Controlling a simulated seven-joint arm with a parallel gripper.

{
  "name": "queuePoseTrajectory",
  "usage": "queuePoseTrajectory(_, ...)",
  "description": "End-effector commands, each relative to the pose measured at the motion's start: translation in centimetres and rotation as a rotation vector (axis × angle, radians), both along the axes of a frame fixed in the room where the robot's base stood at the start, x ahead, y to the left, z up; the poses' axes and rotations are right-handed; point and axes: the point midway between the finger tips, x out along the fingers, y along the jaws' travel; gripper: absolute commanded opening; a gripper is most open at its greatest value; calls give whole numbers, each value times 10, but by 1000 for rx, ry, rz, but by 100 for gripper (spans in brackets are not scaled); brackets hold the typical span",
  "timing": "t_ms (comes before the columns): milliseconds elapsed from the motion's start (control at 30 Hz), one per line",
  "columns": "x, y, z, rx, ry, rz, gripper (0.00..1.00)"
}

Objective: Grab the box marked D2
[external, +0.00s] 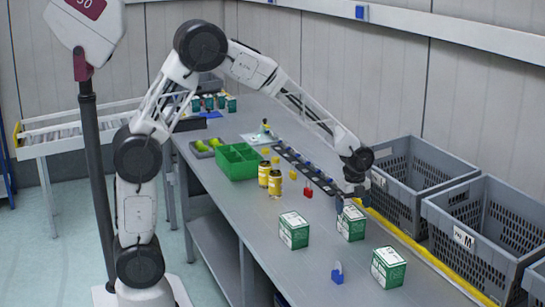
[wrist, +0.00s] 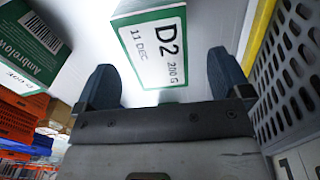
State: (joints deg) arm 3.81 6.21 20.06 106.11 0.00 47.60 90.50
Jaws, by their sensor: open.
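The box marked D2 (wrist: 152,42) is white and green and shows in the wrist view with "D2", "11 DEC" and "200 G" on its face. It lies ahead of and between the two dark fingers of my gripper (wrist: 162,64), which are spread apart and hold nothing. In the external view my gripper (external: 352,192) points down just above a green-and-white box (external: 351,224) on the grey table. That box seems to be the D2 one, but its mark is too small to read there. Whether the fingers overlap the box's sides cannot be told.
Similar boxes stand to the left (external: 293,230) and front right (external: 388,268). A second box (wrist: 32,38) shows in the wrist view. Grey crates (external: 480,225) line the right edge. Yellow cans (external: 275,182), a red padlock (external: 308,190) and a blue padlock (external: 337,274) stand nearby.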

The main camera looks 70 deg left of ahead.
Motion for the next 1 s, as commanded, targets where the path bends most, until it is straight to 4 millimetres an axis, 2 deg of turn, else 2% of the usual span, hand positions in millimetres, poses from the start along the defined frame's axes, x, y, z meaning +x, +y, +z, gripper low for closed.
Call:
queuePoseTrajectory(167, -1, -1, -9, 0, 1, 0, 96)
queuePoseTrajectory(400, -3, -2, -36, 0, 2, 0, 96)
queuePoseTrajectory(600, -3, -2, -51, 0, 1, 0, 96)
queuePoseTrajectory(1000, -3, -2, -52, 0, 0, 0, 96)
